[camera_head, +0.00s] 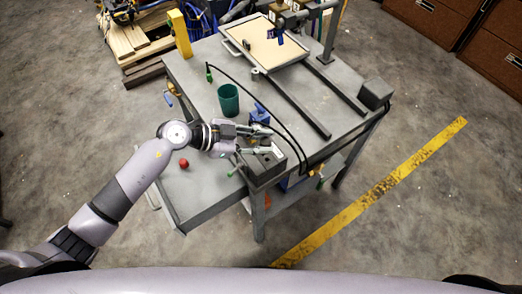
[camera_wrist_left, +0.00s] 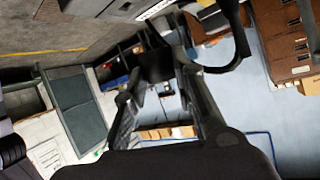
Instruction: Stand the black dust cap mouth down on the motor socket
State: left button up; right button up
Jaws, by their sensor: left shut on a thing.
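My left gripper (camera_head: 270,141) reaches in from the left over the near corner of the grey workbench. Its fingers are shut on a dark piece, which I take to be the black dust cap (camera_wrist_left: 157,66), between the fingertips in the left wrist view. Which way its mouth faces I cannot tell. In the head view the cap is too small and hidden by the fingers to make out. A grey box-shaped unit (camera_head: 262,163), perhaps the motor, sits just below the fingers at the bench corner. Its socket is not clearly visible. My right gripper is not in view.
A teal cup (camera_head: 228,99) and a blue device (camera_head: 260,113) stand near the gripper. A black cable (camera_head: 265,105) arcs over the bench (camera_head: 200,75). A red ball (camera_head: 184,163) lies on the lower left surface. A tray (camera_head: 262,47) and dark rails lie at the back.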

aim_at(261, 158)
pick_arm(q)
jog(key=shift+a+f, duration=0.1)
jog(key=shift+f, duration=0.7)
notch_tip(261, 158, down, 4)
jog(key=shift+r, duration=0.2)
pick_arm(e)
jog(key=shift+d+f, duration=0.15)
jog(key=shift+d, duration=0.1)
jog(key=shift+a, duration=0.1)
pick_arm(q)
jog(key=o, duration=0.9)
jog(key=shift+c, duration=0.2)
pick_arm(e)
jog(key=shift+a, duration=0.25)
